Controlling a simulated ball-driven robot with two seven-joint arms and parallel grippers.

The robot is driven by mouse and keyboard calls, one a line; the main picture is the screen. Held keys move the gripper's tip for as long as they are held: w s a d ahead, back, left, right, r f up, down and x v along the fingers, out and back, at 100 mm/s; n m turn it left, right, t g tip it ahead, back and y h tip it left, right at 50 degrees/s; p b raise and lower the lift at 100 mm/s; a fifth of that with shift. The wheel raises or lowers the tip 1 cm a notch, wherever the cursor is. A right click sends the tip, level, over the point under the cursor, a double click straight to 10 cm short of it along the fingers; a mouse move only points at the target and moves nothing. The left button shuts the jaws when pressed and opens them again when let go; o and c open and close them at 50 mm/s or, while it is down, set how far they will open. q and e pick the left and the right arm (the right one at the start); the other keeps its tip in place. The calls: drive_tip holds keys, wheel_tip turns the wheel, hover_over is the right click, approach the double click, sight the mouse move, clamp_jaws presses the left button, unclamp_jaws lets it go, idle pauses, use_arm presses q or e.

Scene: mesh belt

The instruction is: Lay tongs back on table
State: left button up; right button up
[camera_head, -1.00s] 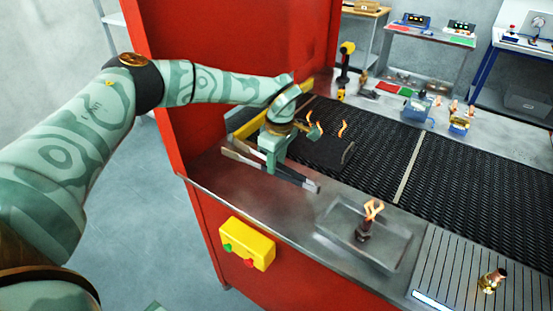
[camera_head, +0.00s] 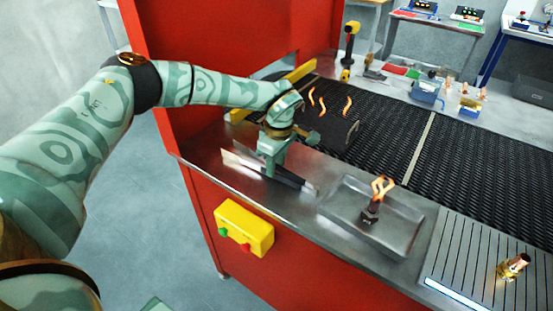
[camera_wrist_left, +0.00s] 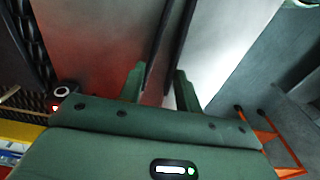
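The tongs (camera_head: 292,179) are long and dark, with a pale, shiny stretch at the left end. They lie along the front steel table ledge (camera_head: 205,142) at the left of the belt, on it or just above it; I cannot tell which. My left gripper (camera_head: 270,170) comes down over their middle. In the left wrist view two dark arms of the tongs (camera_wrist_left: 181,42) run between the gripper's fingers (camera_wrist_left: 160,88), which appear closed on them. Where fingers and tongs meet is partly hidden. My right gripper does not show.
A shallow steel tray (camera_head: 405,247) holds a dark piece with a glowing orange top (camera_head: 378,198). A slatted grate (camera_head: 465,262) with a brass piece (camera_head: 513,266) is at the right. The black mesh belt (camera_head: 470,165) runs behind. A red housing (camera_head: 215,50) stands close behind my left arm.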

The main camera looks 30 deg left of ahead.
use_arm(q)
drive_tip(key=o, duration=0.6)
wheel_tip(320, 180, up, 16)
drive_tip(key=d+p, duration=0.1)
drive_tip(key=p, duration=0.2)
drive_tip(key=shift+d+r, duration=0.1)
idle(0.3)
